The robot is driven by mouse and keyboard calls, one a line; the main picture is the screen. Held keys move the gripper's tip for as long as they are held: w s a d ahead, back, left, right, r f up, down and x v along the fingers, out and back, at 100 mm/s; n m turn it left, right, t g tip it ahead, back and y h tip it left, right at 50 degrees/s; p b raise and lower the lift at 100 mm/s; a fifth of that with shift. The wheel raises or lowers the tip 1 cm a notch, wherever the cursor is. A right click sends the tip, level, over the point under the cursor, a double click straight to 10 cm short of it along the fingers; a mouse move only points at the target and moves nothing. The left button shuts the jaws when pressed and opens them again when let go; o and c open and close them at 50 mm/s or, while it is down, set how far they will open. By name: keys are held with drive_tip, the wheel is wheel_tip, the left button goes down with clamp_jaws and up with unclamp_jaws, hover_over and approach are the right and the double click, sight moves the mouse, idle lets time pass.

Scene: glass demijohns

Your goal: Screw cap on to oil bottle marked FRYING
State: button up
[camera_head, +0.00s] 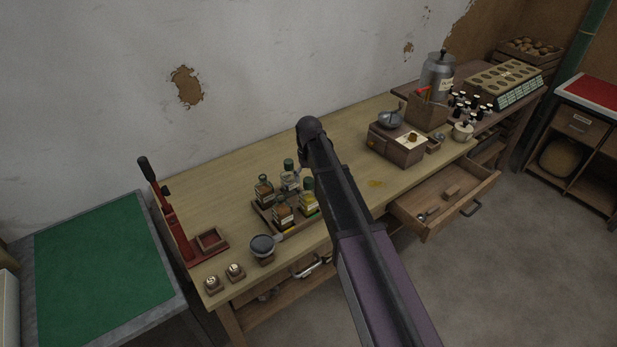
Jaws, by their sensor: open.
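Several small bottles stand together in a low brown tray (262,214) on the wooden bench. The right one (308,199) holds yellow-green liquid and has a dark green top. The front one (283,213) is brownish, the left one (264,191) is dark, and the back one (290,180) is partly hidden. Their labels are too small to read, so I cannot tell which is marked FRYING. I cannot make out a loose cap. My arm crosses the middle of the view, with its rounded dark joint above and right of the tray. My gripper's fingers do not show.
A red lever press (172,220) stands left of the tray, and a round dark pan (263,244) in front. Two small blocks (235,271) sit at the front-left corner. A brown box (397,145) stands to the right. An open drawer (447,200) juts out below.

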sight(309, 180)
drive_tip(key=shift+r+p, duration=2.6)
drive_tip(key=shift+r, duration=0.25)
drive_tip(key=s+d+f+b, duration=0.5)
drive_tip(key=d+f+b, duration=0.4)
drive_tip(key=s+d+f+b, duration=0.5)
drive_tip(key=d+f+b, duration=0.5)
drive_tip(key=w, duration=0.5)
drive_tip(key=w+a, duration=0.1)
drive_tip(key=w, duration=0.9)
drive_tip(key=shift+a+f+b, duration=0.3)
drive_tip(key=shift+f+b, duration=0.1)
drive_tip(key=shift+w+f+b, duration=0.5)
drive_tip(key=shift+f+b, duration=0.1)
drive_tip(key=shift+f, duration=0.05)
drive_tip(key=shift+f+b, duration=1.1)
drive_tip(key=shift+b, duration=0.05)
drive_tip(key=shift+s, duration=0.15)
drive_tip(key=s+r+m+p, duration=0.2)
drive_tip(key=s+r+p, duration=0.2)
drive_tip(key=s, duration=1)
drive_tip(key=s+r+m+p, duration=0.2)
drive_tip(key=s+r+p, duration=0.3)
drive_tip(key=s, duration=0.9)
drive_tip(key=shift+s, duration=0.35)
